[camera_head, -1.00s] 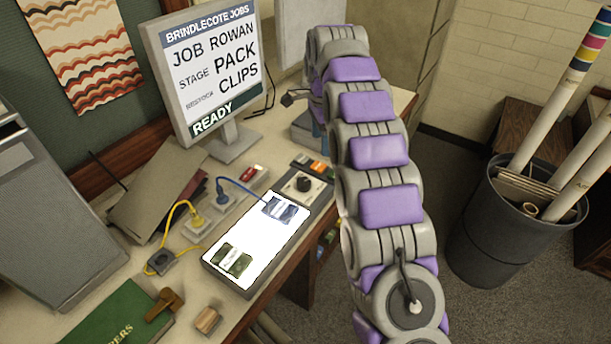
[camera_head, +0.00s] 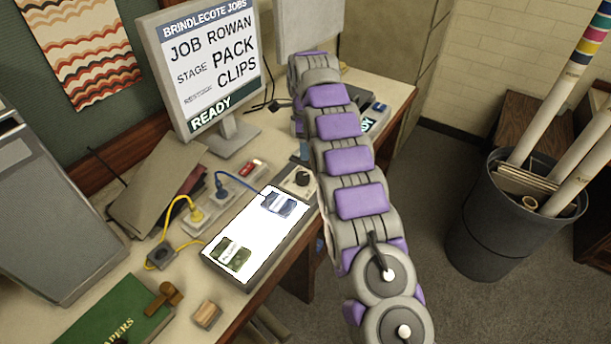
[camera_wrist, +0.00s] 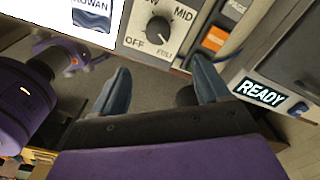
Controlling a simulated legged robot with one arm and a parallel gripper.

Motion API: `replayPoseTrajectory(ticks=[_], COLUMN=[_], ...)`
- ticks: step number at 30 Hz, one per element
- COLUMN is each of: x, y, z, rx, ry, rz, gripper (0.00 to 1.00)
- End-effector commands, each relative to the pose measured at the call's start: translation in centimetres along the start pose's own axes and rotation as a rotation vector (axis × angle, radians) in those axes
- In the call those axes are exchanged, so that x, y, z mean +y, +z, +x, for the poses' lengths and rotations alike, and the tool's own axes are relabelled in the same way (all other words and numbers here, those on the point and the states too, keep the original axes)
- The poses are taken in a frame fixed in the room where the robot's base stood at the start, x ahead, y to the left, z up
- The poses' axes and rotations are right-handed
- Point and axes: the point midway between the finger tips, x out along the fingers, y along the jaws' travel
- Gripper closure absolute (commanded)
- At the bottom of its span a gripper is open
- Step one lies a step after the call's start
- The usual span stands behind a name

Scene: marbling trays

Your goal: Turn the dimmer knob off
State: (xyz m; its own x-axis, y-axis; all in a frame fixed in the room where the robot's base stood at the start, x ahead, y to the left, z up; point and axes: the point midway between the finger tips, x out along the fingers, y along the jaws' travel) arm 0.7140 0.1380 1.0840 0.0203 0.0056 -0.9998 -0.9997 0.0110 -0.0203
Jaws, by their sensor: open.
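The dimmer knob (camera_wrist: 159,29) is a round black knob on a pale plate in the wrist view. The plate is marked OFF at lower left, MID at upper right and FULL at lower right. I cannot tell for sure which mark the knob points to. In the head view the knob (camera_head: 302,178) sits at the far right end of the light pad (camera_head: 228,268), which glows white. My gripper (camera_wrist: 161,76) is open and empty. Its two blue-grey fingertips are apart, just below the knob in the wrist view and not touching it. In the head view my arm mostly hides it.
A blue-labelled item (camera_head: 280,204) and a dark green item (camera_head: 233,250) lie on the light pad. Blue and yellow cables run beside it. A monitor (camera_head: 207,65) stands behind. An orange-labelled block (camera_wrist: 214,39) and a READY display (camera_wrist: 259,92) lie right of the knob.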

Motion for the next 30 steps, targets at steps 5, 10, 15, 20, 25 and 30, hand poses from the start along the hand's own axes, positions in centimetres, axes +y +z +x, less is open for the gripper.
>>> replayPoseTrajectory(ticks=[5,10,15,20,25,30], x=[0.1,0.2,0.2,0.2,0.2,0.1], y=[0.1,-0.2,-0.5,-0.3,0.0,0.0], z=[3.1,6.5,9.7,11.9,13.1,13.3], rx=[0.002,-0.001,-0.003,-0.001,0.0,0.0], ry=[0.003,0.004,0.005,0.006,0.002,0.001], rz=[-0.001,-0.001,0.0,-0.001,-0.002,-0.002], gripper=[0.25,0.25,0.25,0.25,0.25,0.25])
